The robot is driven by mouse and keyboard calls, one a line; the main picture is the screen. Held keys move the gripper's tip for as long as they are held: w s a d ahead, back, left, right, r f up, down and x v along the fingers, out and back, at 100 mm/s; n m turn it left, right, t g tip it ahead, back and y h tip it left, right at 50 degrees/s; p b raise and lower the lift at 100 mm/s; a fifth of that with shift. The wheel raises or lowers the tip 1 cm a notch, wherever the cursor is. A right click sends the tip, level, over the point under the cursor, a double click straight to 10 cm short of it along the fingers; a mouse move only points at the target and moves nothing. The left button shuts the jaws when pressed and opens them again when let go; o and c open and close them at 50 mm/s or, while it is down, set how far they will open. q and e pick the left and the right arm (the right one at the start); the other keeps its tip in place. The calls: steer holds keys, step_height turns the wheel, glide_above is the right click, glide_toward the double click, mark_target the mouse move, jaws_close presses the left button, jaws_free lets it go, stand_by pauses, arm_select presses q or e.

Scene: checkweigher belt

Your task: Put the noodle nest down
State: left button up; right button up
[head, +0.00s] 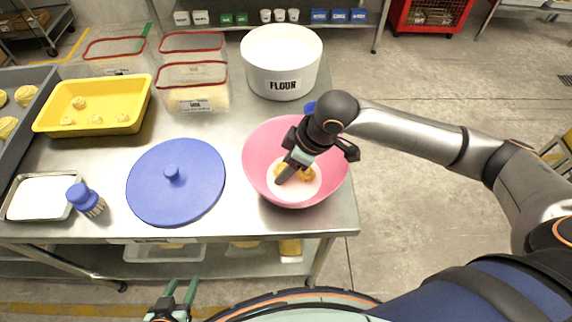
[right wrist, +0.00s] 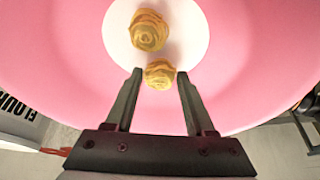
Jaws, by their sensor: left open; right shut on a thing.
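My right gripper (head: 293,172) reaches down into the pink bowl (head: 258,148), which has a white round area at its bottom. In the right wrist view its fingers (right wrist: 160,76) are shut on a yellow noodle nest (right wrist: 159,75) at the tips. A second noodle nest (right wrist: 149,31) lies on the white bottom, just beyond the held one. I cannot tell whether the held nest touches the bottom. My left gripper (head: 181,287) is open and empty, in front of the table's near edge.
A blue lid (head: 195,190) lies left of the bowl, and a white flour tub (head: 281,55) stands behind it. A yellow tray (head: 105,92) with several nests, clear red-rimmed containers (head: 192,88), a brush (head: 84,198) and a metal tray (head: 38,197) stand further left.

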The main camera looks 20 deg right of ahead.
steer(key=shift+f, duration=0.25)
steer(key=shift+f, duration=0.35)
steer(key=o, duration=1.3)
steer(key=shift+r, duration=0.2)
steer(key=p+v, duration=0.1)
steer(key=v, duration=1.1)
steer(key=shift+r, duration=0.4)
